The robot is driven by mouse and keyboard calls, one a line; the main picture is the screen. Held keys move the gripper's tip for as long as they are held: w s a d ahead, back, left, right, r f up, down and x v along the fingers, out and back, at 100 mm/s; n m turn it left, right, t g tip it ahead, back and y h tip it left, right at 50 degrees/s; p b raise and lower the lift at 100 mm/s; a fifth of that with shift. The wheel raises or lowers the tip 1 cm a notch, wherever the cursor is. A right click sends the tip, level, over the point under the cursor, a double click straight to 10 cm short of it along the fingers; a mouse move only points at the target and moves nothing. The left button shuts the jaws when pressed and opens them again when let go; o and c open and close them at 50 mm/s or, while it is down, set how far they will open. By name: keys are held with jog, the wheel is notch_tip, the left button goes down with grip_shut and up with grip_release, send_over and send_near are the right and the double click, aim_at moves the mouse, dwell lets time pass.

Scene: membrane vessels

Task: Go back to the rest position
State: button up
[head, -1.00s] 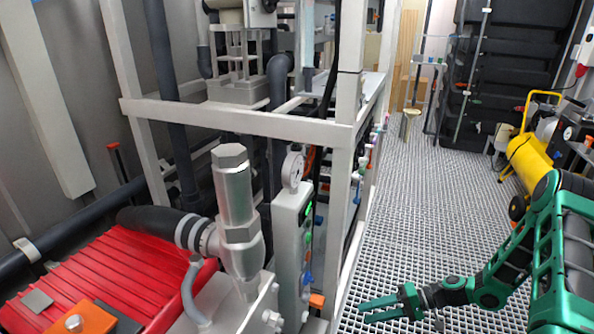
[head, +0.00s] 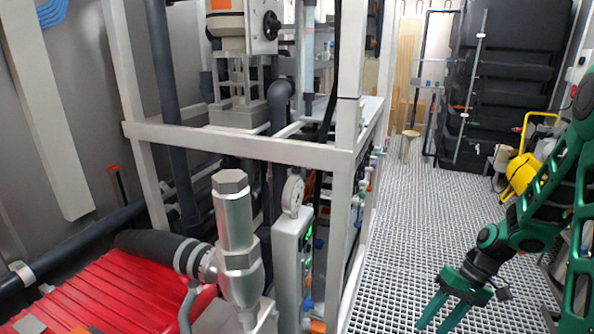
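My gripper (head: 443,314) is at the lower right, above the grated floor. Its two green fingers point down and to the left, with a gap between them. It is open and nothing shows between the fingers. My green and black arm comes in from the right edge. The gripper is apart from the metal frame and from the valve on the left.
A white metal frame (head: 240,142) with pipes fills the left and middle. A silver valve (head: 234,225) and red ribbed cover (head: 95,295) stand in front. A yellow machine (head: 521,173) stands at right.

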jog(key=s+d+r+m+t+h, duration=0.1)
jog(key=s+d+r+m+h, duration=0.1)
jog(key=s+r, duration=0.8)
jog(key=s+d+r+m+h, duration=0.3)
jog(key=s+d+r+m, duration=0.1)
jog(key=s+r, duration=0.6)
jog(key=shift+s+r+t, duration=0.4)
jog(key=shift+s, duration=0.1)
jog(key=shift+w, duration=0.1)
jog(key=shift+w+f, duration=0.25)
jog(key=shift+w, duration=0.25)
dwell(0.7)
